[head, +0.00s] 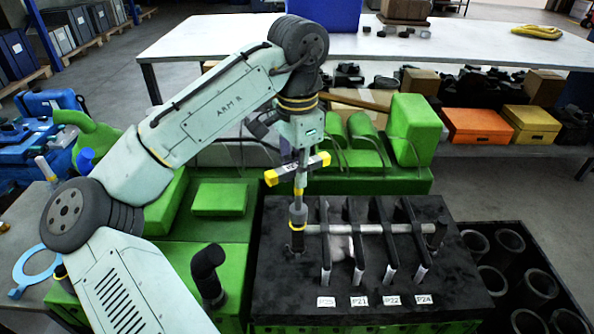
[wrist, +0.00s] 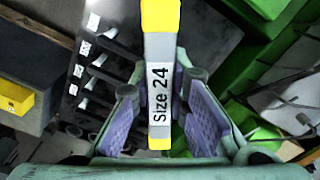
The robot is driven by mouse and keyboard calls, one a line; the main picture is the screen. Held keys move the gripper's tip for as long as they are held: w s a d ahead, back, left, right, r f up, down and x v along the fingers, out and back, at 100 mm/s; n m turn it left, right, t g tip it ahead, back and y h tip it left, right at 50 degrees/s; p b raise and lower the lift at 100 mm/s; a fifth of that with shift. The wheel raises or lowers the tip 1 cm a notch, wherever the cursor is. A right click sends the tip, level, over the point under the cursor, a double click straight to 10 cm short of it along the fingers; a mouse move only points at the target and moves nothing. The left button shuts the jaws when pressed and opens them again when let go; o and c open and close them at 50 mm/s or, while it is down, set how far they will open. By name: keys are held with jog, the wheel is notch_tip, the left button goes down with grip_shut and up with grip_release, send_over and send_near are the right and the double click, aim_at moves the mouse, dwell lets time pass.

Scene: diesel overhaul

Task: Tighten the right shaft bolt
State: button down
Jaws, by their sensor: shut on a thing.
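My gripper (head: 299,150) points straight down and is shut on a T-handled socket wrench (head: 298,190). The wrench has a grey crossbar with yellow ends and a "Size 24" label, which shows in the wrist view (wrist: 160,95) between my purple-padded fingers (wrist: 160,125). The wrench stands upright, its lower end at the picture-left end of the silver rocker shaft (head: 385,229). The bolt under it is hidden, so I cannot tell how fully it is seated. A dark post with a bolt (head: 436,238) stands at the shaft's picture-right end, with no tool on it.
Several black rocker arms (head: 384,245) cross the shaft above the black engine head (head: 300,285). A black elbow pipe (head: 208,272) rises at left. Green engine parts (head: 413,135) stand behind. A crate of dark cylinders (head: 540,285) is at right.

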jog(key=n, duration=1)
jog(key=shift+d+n, duration=0.1)
jog(key=shift+n, duration=0.3)
jog(key=n, duration=1.1)
jog(key=shift+d, duration=0.1)
jog(key=n, duration=0.4)
jog(key=shift+w, duration=0.1)
jog(key=n, duration=0.4)
